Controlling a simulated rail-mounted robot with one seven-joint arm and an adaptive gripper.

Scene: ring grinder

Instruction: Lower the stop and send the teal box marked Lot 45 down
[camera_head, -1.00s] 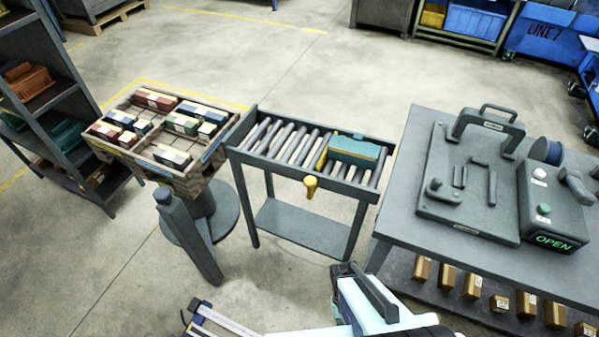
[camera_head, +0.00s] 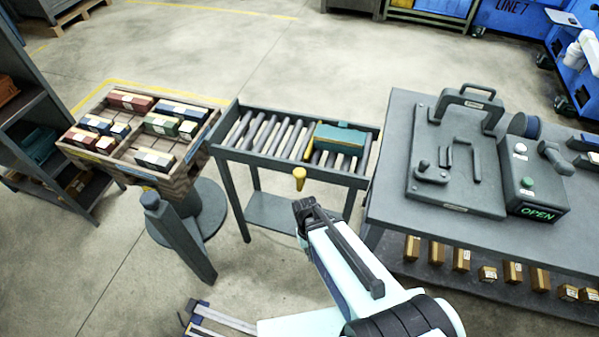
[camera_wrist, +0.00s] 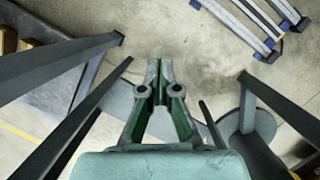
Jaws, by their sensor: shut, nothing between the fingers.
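The teal box (camera_head: 340,138) lies on the rollers at the right end of the roller conveyor (camera_head: 228,155). Its marking is too small to read. The yellow stop (camera_head: 307,145) stands across the rollers just left of the box. Its yellow handle (camera_head: 299,178) hangs at the conveyor's front side. My gripper (camera_head: 304,207) is just below the handle in the head view, apparently apart from it. In the wrist view my gripper (camera_wrist: 160,68) has its fingers together with nothing between them; neither box nor handle shows there.
A tilted tray stand (camera_head: 125,155) with several coloured boxes is left of the conveyor. A grey bench (camera_head: 390,190) on the right carries a fixture plate (camera_head: 430,195) and a control box (camera_head: 535,195) reading OPEN. The conveyor legs show close around my gripper in the wrist view.

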